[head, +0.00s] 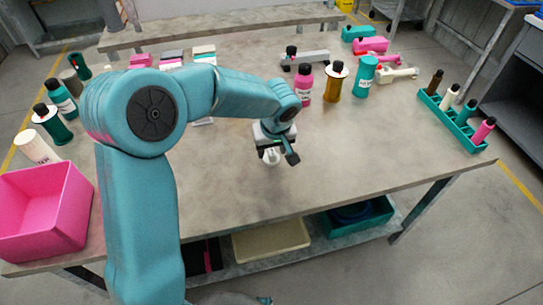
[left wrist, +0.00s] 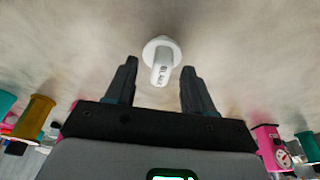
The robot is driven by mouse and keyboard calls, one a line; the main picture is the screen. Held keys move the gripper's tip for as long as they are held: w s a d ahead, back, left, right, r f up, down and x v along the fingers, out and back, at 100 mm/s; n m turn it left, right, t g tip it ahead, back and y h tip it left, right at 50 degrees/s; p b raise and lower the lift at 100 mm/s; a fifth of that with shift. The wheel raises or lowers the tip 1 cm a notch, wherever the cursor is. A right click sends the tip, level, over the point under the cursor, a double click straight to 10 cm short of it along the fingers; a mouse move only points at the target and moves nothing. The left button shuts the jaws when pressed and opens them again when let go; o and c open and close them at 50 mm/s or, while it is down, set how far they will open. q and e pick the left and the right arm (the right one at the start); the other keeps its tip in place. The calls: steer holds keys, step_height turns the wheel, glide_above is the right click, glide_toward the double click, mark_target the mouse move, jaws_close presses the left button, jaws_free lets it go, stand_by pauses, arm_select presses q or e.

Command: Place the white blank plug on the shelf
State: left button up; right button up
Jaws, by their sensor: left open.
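The white blank plug (head: 271,157) is on the bare middle of the table, just under my left gripper (head: 276,146). In the left wrist view the plug (left wrist: 161,62) shows a round white flange and a narrower stem with dark lettering. My left gripper (left wrist: 159,75) is open, with one finger on each side of the stem and a gap on both sides. Its fingers do not touch the plug. A long raised shelf (head: 220,27) runs along the back. My right gripper is out of view.
A pink bin (head: 45,212) stands at the table's left front corner. Bottles (head: 304,84) stand behind the gripper, and a teal rack (head: 457,122) of bottles is at the right. A lower shelf (head: 278,262) holds trays. The front middle of the table is clear.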

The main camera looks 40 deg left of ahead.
mark_target(271, 151)
arm_select(q)
steer(key=shift+x, duration=1.6)
steer(key=shift+s+r, duration=0.1)
steer(key=shift+s, duration=0.05)
steer(key=c, duration=0.8)
